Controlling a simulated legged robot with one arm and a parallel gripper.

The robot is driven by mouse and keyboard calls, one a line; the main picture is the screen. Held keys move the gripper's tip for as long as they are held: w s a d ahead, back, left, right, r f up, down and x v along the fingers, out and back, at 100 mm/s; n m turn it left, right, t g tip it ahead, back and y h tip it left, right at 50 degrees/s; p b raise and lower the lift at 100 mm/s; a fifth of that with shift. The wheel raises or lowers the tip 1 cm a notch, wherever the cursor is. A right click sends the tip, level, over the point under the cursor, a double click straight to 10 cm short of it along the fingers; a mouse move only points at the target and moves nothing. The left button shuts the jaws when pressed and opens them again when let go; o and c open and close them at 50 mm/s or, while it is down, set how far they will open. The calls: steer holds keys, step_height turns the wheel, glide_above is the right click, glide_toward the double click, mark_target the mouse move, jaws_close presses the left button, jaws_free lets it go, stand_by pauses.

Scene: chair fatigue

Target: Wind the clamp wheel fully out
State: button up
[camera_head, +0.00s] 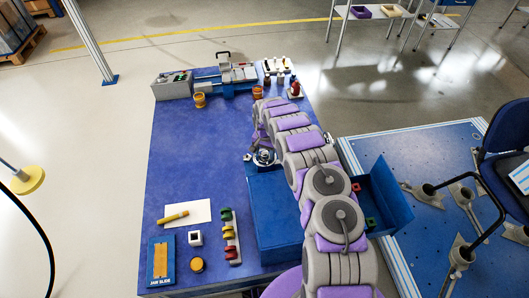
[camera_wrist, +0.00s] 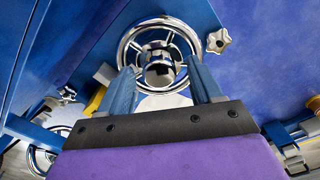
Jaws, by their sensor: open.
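The clamp wheel is a chrome handwheel with spokes and a round hub, at the top middle of the wrist view (camera_wrist: 128,42). In the head view the wheel (camera_head: 264,158) shows at the end of my arm, on the blue table beside the blue box. My gripper (camera_wrist: 162,75) is open, with its two blue fingers apart at the lower part of the wheel, one on each side of the hub. I cannot tell whether the fingers touch the wheel. My arm hides most of the gripper in the head view.
A silver star knob (camera_wrist: 218,40) sits just right of the wheel. A grey machine (camera_head: 240,75) and several small pots stand at the table's far end. The table's left middle (camera_head: 190,150) is clear.

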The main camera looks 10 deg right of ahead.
steer(key=c, duration=1.1)
steer(key=shift+o, duration=0.2)
steer(key=n+p, duration=0.3)
steer(key=n, duration=0.1)
steer(key=shift+s+n, duration=0.1)
steer(key=shift+n, duration=0.2)
steer(key=shift+n+p, duration=0.8)
steer(key=shift+n, duration=1.5)
steer(key=o, duration=1.1)
steer(key=shift+c, duration=0.2)
